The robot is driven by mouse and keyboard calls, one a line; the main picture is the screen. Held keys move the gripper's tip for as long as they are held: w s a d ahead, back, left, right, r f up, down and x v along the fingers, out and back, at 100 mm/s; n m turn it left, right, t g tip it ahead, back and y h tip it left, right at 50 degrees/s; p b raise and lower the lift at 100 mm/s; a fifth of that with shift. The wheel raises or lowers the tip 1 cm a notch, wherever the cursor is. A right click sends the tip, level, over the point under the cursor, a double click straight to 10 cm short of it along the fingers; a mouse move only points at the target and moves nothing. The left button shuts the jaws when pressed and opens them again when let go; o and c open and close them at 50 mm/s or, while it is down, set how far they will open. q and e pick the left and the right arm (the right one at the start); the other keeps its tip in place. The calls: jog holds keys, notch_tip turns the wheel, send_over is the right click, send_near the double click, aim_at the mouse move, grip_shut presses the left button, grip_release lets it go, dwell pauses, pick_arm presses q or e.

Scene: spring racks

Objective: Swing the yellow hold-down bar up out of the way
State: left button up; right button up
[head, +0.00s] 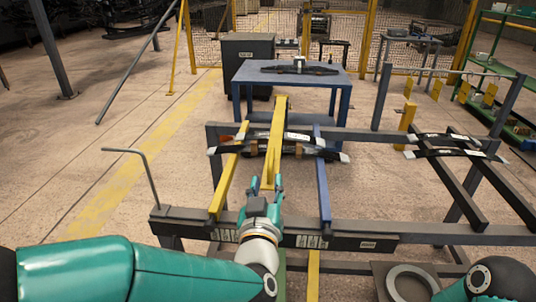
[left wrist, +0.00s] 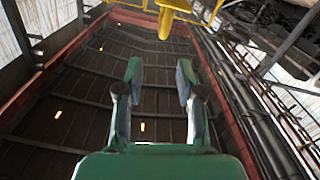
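The yellow hold-down bar (head: 278,130) stands out near the middle of the head view, running from the rack's front area up past the dark leaf springs (head: 290,140). Its far end looks broader; its exact tilt is hard to tell. My left gripper (head: 264,184) is at the bar's lower end, with its fingers seen on either side of it in the head view. In the left wrist view the left gripper (left wrist: 158,75) has its fingers apart with nothing between them. A yellow part (left wrist: 168,20) shows above the fingertips there. My right gripper is out of view.
The dark rack frame (head: 350,238) spans the front, with a yellow arm (head: 227,185) and a blue arm (head: 322,180) beside the bar. A bent grey rod (head: 148,170) rises at left. A blue table (head: 335,77) stands behind. More springs (head: 450,145) lie at right.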

aim_at(272, 155)
pick_arm(q)
jog(key=w+p, duration=0.1)
jog(key=w, duration=1.1)
jog(key=shift+w, duration=0.4)
grip_shut()
